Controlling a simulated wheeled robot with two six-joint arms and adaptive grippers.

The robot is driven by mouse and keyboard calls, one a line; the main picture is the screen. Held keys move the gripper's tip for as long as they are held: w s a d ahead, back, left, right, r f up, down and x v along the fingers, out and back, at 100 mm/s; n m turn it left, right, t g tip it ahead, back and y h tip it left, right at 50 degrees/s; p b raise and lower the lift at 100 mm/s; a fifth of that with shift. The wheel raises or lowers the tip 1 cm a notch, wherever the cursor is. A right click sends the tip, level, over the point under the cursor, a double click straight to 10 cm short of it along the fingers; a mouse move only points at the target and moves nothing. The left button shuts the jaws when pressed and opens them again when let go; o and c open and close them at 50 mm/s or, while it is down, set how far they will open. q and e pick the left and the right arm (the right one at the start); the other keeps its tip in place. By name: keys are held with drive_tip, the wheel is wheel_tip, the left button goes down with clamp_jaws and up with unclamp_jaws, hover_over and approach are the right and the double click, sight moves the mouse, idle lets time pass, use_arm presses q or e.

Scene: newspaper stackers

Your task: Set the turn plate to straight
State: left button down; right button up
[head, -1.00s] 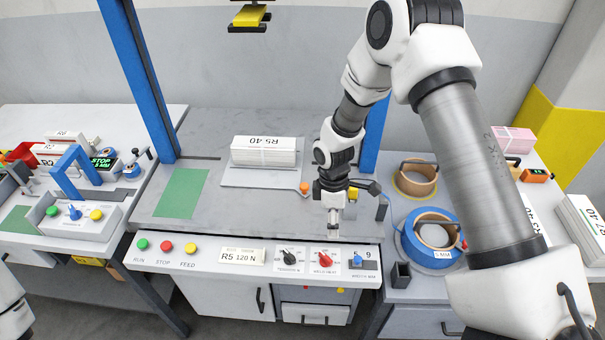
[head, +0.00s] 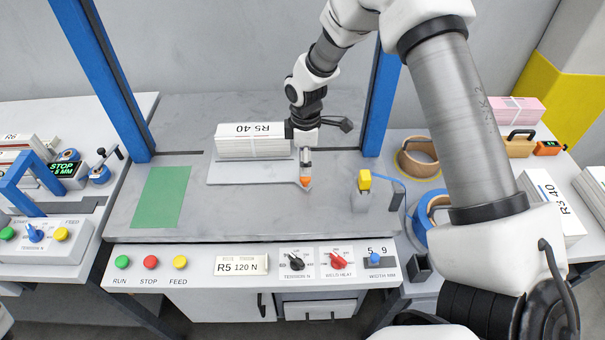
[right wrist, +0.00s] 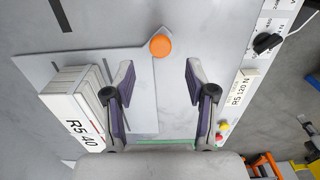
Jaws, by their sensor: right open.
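The turn plate (head: 232,175) is a flat light-grey plate on the bench, with a round orange knob (head: 306,182) at its front right corner. A white stack labelled R5 40 (head: 250,146) lies on it. My right gripper (head: 305,172) is at the knob, pointing down. In the right wrist view, the plate (right wrist: 90,58) looks skewed to the bench front. There my right gripper (right wrist: 159,66) is open and empty, with the knob (right wrist: 160,45) just beyond its fingertips, roughly centred between them. Whether they touch cannot be told. My left gripper is out of view.
A yellow-topped post (head: 364,180) stands right of the knob. Blue uprights (head: 385,110) flank the bench. The front panel has buttons (head: 151,262) and dials (head: 338,260). A green mat (head: 160,197) lies left; the bench between mat and plate is clear.

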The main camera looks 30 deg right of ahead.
sight(304, 178)
wheel_tip(304, 178, down, 5)
drive_tip(key=shift+d+r+p, duration=0.1)
drive_tip(key=shift+p, duration=0.4)
drive_tip(key=shift+f, duration=0.55)
clamp_jaws()
drive_tip(key=shift+a, duration=0.2)
